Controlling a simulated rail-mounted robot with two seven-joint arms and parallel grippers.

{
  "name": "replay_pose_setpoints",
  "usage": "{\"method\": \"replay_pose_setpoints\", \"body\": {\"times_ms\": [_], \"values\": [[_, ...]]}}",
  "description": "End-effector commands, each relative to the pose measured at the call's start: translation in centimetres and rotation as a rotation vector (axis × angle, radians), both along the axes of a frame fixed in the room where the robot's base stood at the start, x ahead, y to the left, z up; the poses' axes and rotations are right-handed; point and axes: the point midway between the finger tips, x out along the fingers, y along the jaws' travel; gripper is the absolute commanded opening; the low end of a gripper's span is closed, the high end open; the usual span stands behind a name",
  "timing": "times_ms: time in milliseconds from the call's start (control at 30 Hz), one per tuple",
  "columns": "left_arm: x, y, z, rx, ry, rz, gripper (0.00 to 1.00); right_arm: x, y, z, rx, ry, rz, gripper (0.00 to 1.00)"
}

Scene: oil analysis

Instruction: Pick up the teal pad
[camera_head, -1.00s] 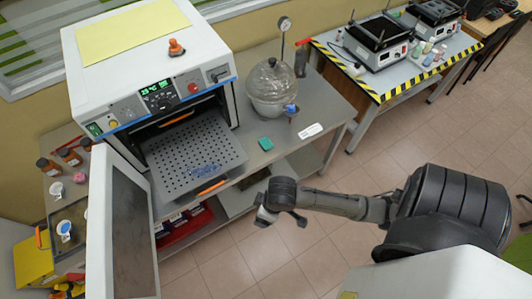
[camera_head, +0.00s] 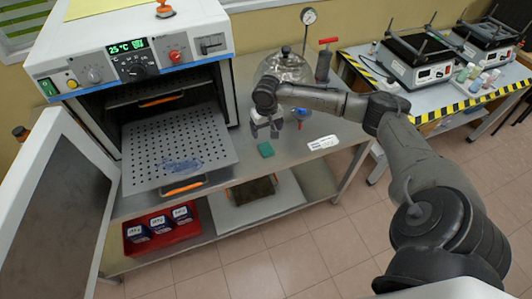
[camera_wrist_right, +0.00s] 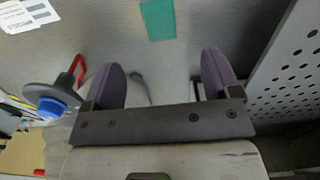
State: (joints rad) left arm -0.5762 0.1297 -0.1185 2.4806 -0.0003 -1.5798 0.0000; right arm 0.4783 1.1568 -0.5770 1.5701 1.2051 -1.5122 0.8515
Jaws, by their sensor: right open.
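The teal pad (camera_head: 265,149) lies flat on the grey metal table near its front edge. In the right wrist view the pad (camera_wrist_right: 158,18) is at the top middle, ahead of the fingertips and roughly in line with the gap. My right gripper (camera_head: 267,131) hangs just behind the pad in the head view. Its two fingers are spread and the space between them is empty, as the right wrist view (camera_wrist_right: 163,75) also shows. It is apart from the pad; its exact height is hard to tell. My left gripper is not in view.
An open oven (camera_head: 150,65) with a pulled-out perforated tray (camera_head: 215,150) stands left of the pad. A glass desiccator (camera_head: 286,66) is behind the gripper. A blue-topped item (camera_head: 303,113) and a white label (camera_head: 323,142) are to the right. Table around the pad is clear.

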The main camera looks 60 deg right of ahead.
Motion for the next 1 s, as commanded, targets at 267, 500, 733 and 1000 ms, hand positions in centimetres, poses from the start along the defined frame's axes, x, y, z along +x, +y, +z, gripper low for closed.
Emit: {"method": "replay_pose_setpoints", "body": {"times_ms": [267,500,733,1000], "values": [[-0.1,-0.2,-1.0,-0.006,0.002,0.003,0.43,-0.1,0.1,-4.9,0.001,0.003,0.002,0.83],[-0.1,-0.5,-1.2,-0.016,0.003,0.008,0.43,0.0,0.1,-6.6,-0.001,0.001,0.003,0.83],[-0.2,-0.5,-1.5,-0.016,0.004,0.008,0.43,-0.1,0.1,-7.5,0.0,0.001,0.004,0.83],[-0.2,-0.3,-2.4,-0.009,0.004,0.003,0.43,-0.4,0.1,-11.0,0.002,0.002,0.005,0.83]]}}
